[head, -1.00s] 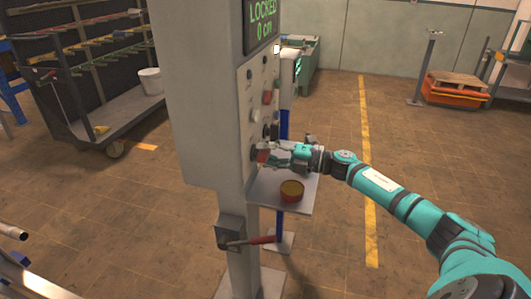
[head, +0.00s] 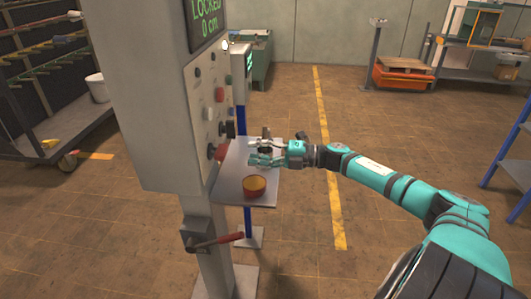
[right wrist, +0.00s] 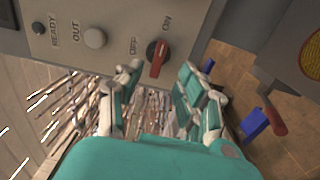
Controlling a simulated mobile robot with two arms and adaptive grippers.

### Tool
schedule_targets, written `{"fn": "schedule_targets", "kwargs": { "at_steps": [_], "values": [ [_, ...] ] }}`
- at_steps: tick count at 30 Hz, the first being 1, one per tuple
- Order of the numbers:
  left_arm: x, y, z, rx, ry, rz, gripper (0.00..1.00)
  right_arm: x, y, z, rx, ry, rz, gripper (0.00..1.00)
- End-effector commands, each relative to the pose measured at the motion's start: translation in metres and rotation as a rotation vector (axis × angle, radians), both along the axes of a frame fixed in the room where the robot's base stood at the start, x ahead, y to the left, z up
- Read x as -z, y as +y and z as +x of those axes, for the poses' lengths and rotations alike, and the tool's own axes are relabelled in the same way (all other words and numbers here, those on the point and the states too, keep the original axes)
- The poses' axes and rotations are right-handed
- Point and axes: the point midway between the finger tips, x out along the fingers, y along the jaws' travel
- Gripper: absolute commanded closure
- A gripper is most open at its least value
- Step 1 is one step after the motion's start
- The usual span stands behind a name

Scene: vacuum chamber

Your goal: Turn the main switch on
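The main switch is a red rotary handle on a dark round base, low on the grey control panel, in the head view (head: 217,152). In the right wrist view the main switch (right wrist: 159,60) sits between the OFF and ON labels, with one end of its handle toward ON. My right gripper (head: 256,155) is open and empty, a short way to the right of the switch, not touching it. In the right wrist view its fingers (right wrist: 160,95) are spread apart, with the switch just beyond and between their tips. My left gripper is not in view.
The panel's display (head: 207,15) reads LOCKED, 0 cm. A small shelf (head: 232,165) beneath my right gripper holds a red bowl with yellow contents (head: 254,187). A red-handled lever (head: 222,240) juts from the post below. Floor to the right is largely free.

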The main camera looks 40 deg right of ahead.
Motion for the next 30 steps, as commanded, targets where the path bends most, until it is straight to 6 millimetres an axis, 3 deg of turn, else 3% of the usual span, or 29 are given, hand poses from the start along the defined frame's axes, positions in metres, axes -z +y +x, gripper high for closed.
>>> {"fn": "schedule_targets", "kwargs": {
  "at_steps": [9,26,30],
  "values": [
    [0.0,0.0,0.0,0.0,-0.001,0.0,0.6,0.0,-0.016,-0.019,0.0,0.0,0.0,0.62],
    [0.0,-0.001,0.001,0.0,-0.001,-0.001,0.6,0.0,-0.016,-0.019,0.001,0.0,0.001,0.62],
    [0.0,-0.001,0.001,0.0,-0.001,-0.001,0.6,0.016,-0.006,-0.015,0.051,0.025,0.047,0.62]
  ]
}}
